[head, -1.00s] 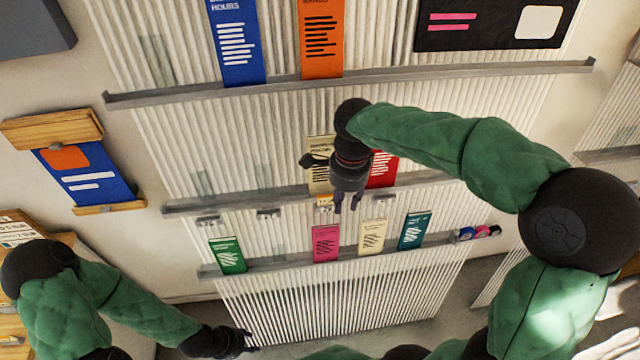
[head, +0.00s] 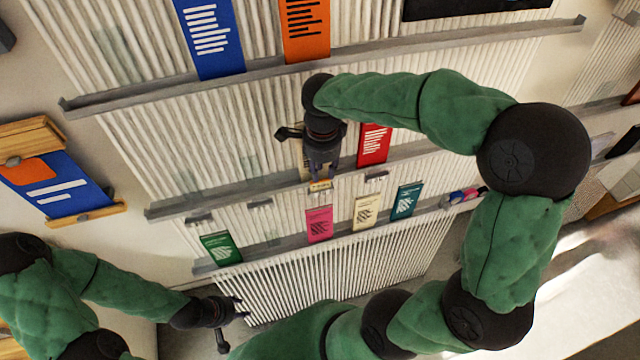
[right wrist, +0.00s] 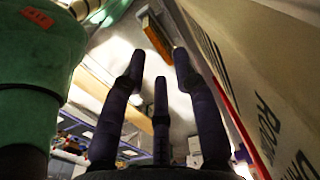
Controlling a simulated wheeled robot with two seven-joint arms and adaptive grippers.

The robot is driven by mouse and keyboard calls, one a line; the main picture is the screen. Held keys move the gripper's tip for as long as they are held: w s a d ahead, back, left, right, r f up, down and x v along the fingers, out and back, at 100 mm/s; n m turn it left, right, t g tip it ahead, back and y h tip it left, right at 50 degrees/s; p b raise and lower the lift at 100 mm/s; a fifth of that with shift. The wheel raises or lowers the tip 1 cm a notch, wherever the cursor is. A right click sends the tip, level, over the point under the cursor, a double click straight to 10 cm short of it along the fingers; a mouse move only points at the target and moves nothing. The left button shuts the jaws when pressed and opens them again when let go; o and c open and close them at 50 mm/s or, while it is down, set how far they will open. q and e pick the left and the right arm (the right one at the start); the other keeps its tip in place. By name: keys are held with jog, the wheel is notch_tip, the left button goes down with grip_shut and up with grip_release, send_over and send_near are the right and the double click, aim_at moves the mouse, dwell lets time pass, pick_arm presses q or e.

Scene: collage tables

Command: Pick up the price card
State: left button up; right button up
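A small yellow-orange card (head: 320,186) sits at the edge of the middle ledge, below a beige leaflet; I take it as the price card, but its print is too small to read. My right gripper (head: 321,177) hangs in front of that leaflet with its fingertips pointing down, just above or at the card. Its fingers are spread in the right wrist view (right wrist: 158,75) with nothing visible between them. Whether they touch the card is unclear. My left gripper (head: 238,312) is low at the left, fingers spread and empty, away from the ledges.
The beige leaflet (right wrist: 255,75) stands close beside the right fingers. A red leaflet (head: 374,145) is to their right. Pink (head: 319,223), cream (head: 365,212), teal (head: 405,201) and green (head: 221,248) leaflets stand on the lower ledge (head: 285,251).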

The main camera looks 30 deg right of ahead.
aim_at(321, 181)
jog(key=f, duration=0.3)
jog(key=shift+s+a+f+p, duration=0.15)
jog(key=shift+a+f+p, duration=0.1)
jog(key=shift+p, duration=0.05)
jog(key=shift+f, duration=0.65)
grip_shut()
